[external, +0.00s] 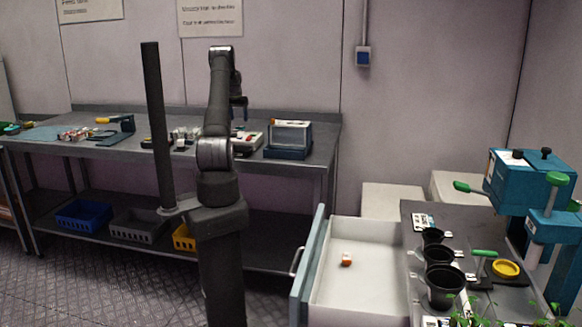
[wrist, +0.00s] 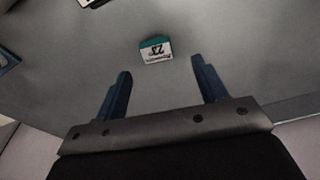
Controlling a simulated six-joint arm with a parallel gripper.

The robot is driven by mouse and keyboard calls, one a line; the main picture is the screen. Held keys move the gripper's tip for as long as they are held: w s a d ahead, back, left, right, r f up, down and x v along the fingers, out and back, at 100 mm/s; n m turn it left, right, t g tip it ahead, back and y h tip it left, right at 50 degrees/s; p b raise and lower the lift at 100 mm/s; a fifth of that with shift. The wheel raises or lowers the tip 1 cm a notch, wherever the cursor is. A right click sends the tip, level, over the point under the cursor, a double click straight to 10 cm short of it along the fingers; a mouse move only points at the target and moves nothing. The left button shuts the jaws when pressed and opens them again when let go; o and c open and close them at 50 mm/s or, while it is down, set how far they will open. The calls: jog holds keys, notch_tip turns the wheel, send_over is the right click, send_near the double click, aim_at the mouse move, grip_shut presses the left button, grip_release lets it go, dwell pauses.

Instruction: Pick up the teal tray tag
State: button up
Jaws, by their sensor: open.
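The teal tray tag (wrist: 155,50) shows in the wrist view as a small block with a teal edge and a white face marked "23". It lies on the grey bench top, just beyond and between my fingertips. My gripper (wrist: 162,80) is open and empty, its two blue fingers spread apart with the tag ahead of them and not between them. In the external view my gripper (external: 238,108) hangs over the back bench; I cannot make out the tag there.
The bench (external: 85,146) carries a clear-topped blue box (external: 288,152) to the right of my gripper and several small items to the left. An open drawer (external: 375,290) stands at front right. In the wrist view the bench surface around the tag is clear.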

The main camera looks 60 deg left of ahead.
aim_at(240, 127)
jog(key=f, duration=0.4)
jog(key=shift+w+f, duration=0.3)
jog(key=shift+f, duration=0.1)
jog(key=shift+c, duration=0.4)
jog(key=c, duration=1)
jog(key=shift+o, duration=0.2)
